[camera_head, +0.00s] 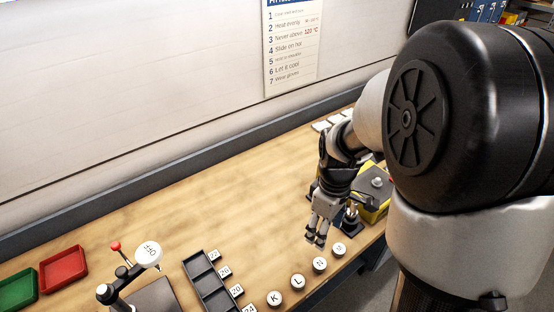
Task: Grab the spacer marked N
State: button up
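Several white round spacers with letters stand in a slanting row near the front edge of the wooden bench. The nearest reads K (274,298), followed by L (297,282). The third spacer (320,264) has a small mark that looks like N. The mark on the farthest spacer (339,249) is too small to read surely. My gripper (316,240) points down above the bench, just behind and left of the farthest spacers. I see nothing held in it. Its fingertips lie close together in this view, and I cannot tell how far they are open.
A dark compartment tray (207,290) with number tags stands left of the spacers. A stand with a red knob (116,246) and white dial (148,255) is farther left, beside red (63,269) and green (17,289) trays. A yellow-and-black device (372,197) sits behind my gripper.

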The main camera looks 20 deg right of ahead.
jog(key=b, duration=0.4)
send_over(320, 263)
jog(key=f, duration=1.2)
jog(key=shift+w+a+f, duration=0.1)
jog(key=shift+w+a, duration=0.05)
jog(key=shift+a, duration=0.25)
jog(key=shift+d+f+b, duration=0.2)
jog(key=shift+f+b, duration=0.25)
jog(key=shift+f, duration=0.95)
jog(key=shift+d+f+b, duration=0.2)
jog(key=shift+f+b, duration=0.25)
jog(key=shift+f, duration=0.9)
jog(key=shift+c, duration=0.6)
jog(key=shift+r, duration=0.1)
jog(key=c, duration=1.1)
